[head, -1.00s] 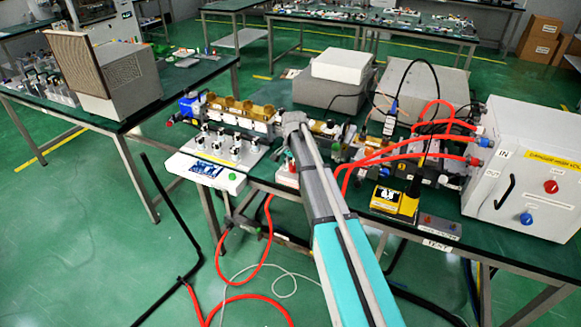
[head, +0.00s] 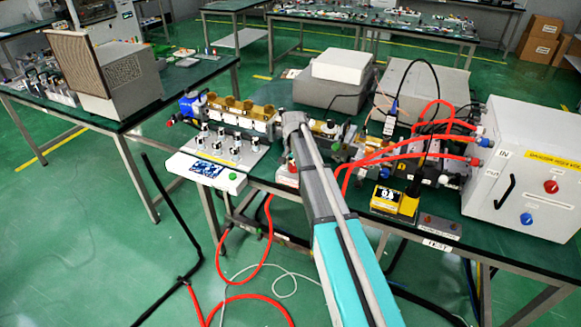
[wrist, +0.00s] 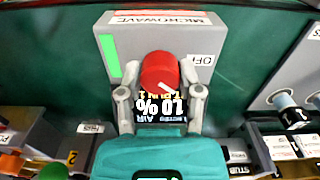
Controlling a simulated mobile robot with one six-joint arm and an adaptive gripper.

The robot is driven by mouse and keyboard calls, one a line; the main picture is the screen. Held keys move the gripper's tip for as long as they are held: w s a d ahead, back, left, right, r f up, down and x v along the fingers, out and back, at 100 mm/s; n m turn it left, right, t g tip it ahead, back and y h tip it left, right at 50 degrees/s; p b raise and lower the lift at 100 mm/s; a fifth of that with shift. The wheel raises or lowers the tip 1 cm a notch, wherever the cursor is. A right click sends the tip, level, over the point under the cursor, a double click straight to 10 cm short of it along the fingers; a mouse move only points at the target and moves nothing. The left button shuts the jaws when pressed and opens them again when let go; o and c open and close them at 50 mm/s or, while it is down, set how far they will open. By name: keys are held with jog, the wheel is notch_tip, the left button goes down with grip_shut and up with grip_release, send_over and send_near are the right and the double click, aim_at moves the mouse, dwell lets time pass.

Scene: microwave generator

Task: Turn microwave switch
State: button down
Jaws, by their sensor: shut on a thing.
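The microwave switch is a red round knob (wrist: 158,70) with a white pointer line, on a grey box (wrist: 135,40) labelled MICROWAVE. A bright green strip runs down the box's left side. A partly covered label at right reads "OF…". My gripper (wrist: 161,92) is shut on the red knob, one finger on each side. The white line on the knob slants down to the right. In the head view, my arm reaches over the bench and hides most of the gripper and switch.
A white control unit (head: 207,173) with several small knobs stands left of my arm. Red hoses (head: 405,150) run right to a large white cabinet (head: 535,165). A yellow-and-black device (head: 394,201) sits near the bench's front edge. Labelled modules crowd the wrist view.

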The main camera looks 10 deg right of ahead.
jog(key=n, duration=0.4)
jog(key=shift+w+n, duration=0.25)
jog(key=shift+n, duration=0.05)
jog(key=n, duration=0.3)
jog(key=shift+n, duration=0.4)
jog(key=shift+c, duration=1.3)
grip_release()
jog(key=shift+s, duration=0.1)
jog(key=shift+s, duration=0.2)
jog(key=s+r+m+p, duration=0.1)
jog(key=s+r+p, duration=0.1)
jog(key=s, duration=1.2)
jog(key=s+a+r+m+p, duration=0.1)
jog(key=s+r+p, duration=0.2)
jog(key=s, duration=1.2)
jog(key=shift+r+p, duration=0.35)
